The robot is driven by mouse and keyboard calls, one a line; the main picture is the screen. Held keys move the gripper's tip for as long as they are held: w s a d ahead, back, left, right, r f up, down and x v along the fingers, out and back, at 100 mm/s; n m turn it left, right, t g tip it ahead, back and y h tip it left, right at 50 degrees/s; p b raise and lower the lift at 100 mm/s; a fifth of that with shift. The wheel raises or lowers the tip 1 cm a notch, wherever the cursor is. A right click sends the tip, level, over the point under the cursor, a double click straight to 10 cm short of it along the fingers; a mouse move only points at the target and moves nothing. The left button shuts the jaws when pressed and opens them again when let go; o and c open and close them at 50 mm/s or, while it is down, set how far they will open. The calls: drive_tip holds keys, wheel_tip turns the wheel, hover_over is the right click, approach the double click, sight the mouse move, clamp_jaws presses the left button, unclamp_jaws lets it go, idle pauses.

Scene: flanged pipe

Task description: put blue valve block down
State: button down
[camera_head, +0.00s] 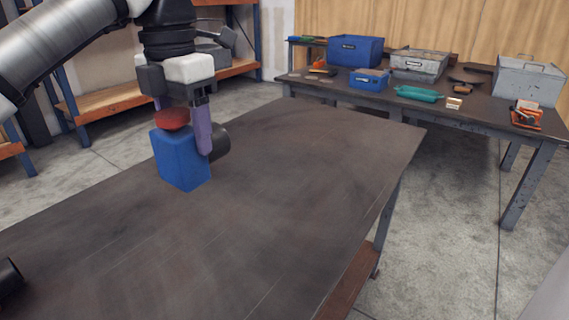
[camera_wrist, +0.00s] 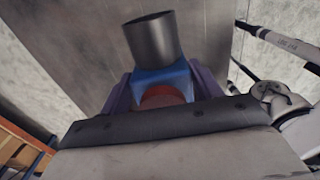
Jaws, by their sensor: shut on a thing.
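The blue valve block (camera_head: 180,160) is a blue box with a red round part on top and a dark pipe stub on its right side. It is upright at the left of the dark table (camera_head: 290,180). My gripper (camera_head: 186,122) comes from above and is shut on it, with a purple finger on each side. In the wrist view the blue valve block (camera_wrist: 165,80) shows between the fingers of my gripper (camera_wrist: 155,92), its grey pipe stub pointing away. Its base looks at or very near the table top; I cannot tell if it touches.
A black cylindrical part (camera_head: 9,277) lies at the table's left front edge. The rest of this table is clear. A second bench (camera_head: 440,107) behind holds a blue bin (camera_head: 355,50), metal boxes and tools. Shelving (camera_head: 110,100) stands at the back left.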

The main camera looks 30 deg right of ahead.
sight(198, 173)
drive_tip(key=shift+s+d, duration=0.1)
drive_tip(key=shift+d, duration=0.1)
drive_tip(key=shift+d+f, duration=0.1)
drive_tip(key=shift+f, duration=0.1)
wheel_tip(198, 173, down, 20)
drive_tip(key=shift+r+b, duration=0.25)
drive_tip(key=shift+b, duration=0.15)
drive_tip(key=shift+f, duration=0.2)
drive_tip(key=shift+c, duration=1.6)
unclamp_jaws()
drive_tip(key=shift+r, duration=0.15)
wheel_tip(198, 173, up, 12)
drive_tip(key=shift+r, duration=0.1)
